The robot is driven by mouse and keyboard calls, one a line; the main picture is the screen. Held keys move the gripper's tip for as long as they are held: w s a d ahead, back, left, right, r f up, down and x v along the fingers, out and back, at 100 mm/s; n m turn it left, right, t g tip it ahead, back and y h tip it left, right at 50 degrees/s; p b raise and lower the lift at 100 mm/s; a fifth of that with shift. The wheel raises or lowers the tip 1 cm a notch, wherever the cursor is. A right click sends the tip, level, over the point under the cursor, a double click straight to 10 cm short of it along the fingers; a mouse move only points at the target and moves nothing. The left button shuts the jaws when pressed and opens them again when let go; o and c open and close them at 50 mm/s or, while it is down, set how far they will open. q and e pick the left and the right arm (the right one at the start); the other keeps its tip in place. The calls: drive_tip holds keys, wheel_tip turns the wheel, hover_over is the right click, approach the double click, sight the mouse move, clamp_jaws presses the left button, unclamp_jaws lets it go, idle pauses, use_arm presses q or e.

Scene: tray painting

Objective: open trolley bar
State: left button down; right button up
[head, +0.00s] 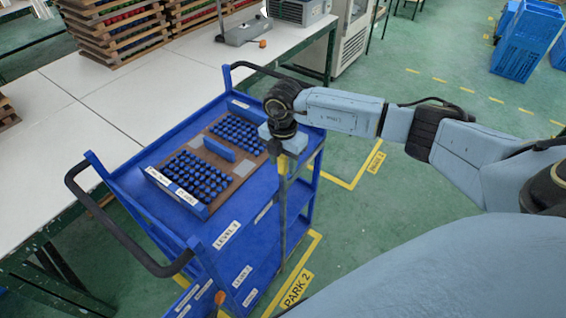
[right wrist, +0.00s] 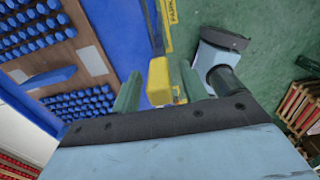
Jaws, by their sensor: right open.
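The trolley (head: 190,255) is blue and stands beside the white table. Its bar (head: 283,205) is a thin upright post with a yellow upper end, at the trolley's right side. In the right wrist view the bar's yellow end (right wrist: 160,78) lies between the two green fingers. My right gripper (head: 284,148) points down over the bar's top; in the right wrist view the right gripper (right wrist: 158,88) is open, with a finger on each side of the yellow end. I cannot tell whether a finger touches it. My left gripper is not in view.
A brown tray with rows of blue pegs (head: 240,170) rests on the trolley's top. A black handle (head: 120,232) sticks out at the trolley's left. The white table (head: 95,95) is close behind. Green floor is clear on the right, with blue crates (head: 525,45) far off.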

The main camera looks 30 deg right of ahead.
drive_tip(key=shift+f, duration=0.65)
clamp_jaws()
